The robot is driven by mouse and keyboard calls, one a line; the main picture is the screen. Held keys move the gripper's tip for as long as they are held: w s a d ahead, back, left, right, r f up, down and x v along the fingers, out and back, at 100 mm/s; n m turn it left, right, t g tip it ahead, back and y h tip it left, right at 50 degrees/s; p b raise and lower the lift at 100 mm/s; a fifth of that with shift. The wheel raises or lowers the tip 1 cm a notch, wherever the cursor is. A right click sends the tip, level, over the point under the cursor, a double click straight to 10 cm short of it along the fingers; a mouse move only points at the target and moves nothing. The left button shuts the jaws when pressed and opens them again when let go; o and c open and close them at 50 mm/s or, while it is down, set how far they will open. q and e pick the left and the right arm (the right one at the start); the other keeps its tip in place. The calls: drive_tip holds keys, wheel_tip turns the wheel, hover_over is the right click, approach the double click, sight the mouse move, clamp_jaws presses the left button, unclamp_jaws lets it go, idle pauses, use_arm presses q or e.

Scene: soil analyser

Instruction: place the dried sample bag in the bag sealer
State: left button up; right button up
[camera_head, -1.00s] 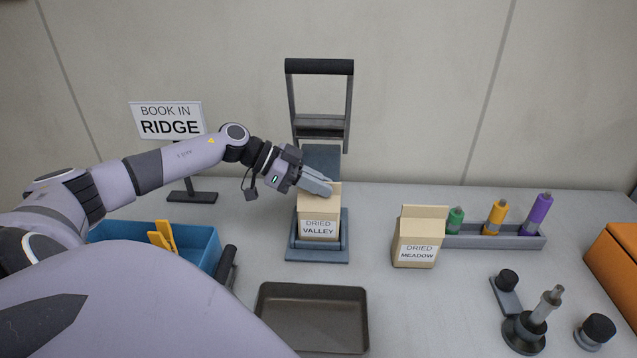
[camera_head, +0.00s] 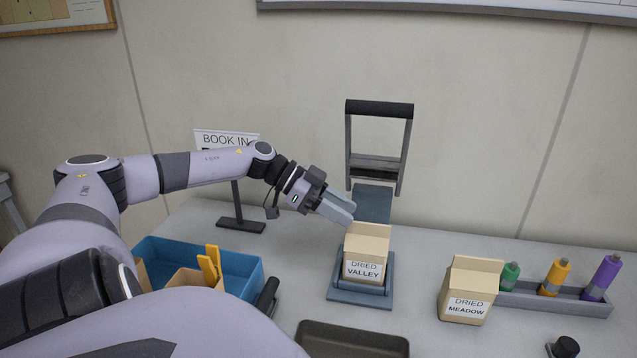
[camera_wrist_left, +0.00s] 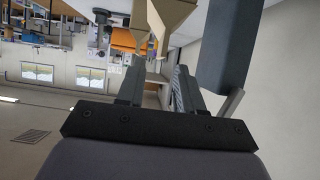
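The tan bag labelled "DRIED VALLEY" (camera_head: 366,253) stands upright in the low blue-grey base of the bag sealer (camera_head: 345,294). The sealer's black-handled frame (camera_head: 379,108) is raised behind it. Another tan bag, labelled "DRIED MEADOW" (camera_head: 470,290), stands on the bench to the right. My left gripper (camera_head: 338,208) is above and left of the Valley bag, apart from it. The left wrist view shows its fingers (camera_wrist_left: 157,88) spread with nothing between them, and tan bag tops beyond the tips. My right gripper is not in view.
A blue bin (camera_head: 245,272) with tan bags and yellow clips stands at the left. A grey rack (camera_head: 560,299) holds green, orange and purple tubes. A dark tray (camera_head: 352,340) lies in front. A sign (camera_head: 228,139) behind my arm is partly covered.

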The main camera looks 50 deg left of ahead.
use_arm(q)
drive_tip(key=shift+p+v, duration=1.65)
drive_tip(key=shift+v, duration=1.15)
drive_tip(key=shift+d, duration=0.1)
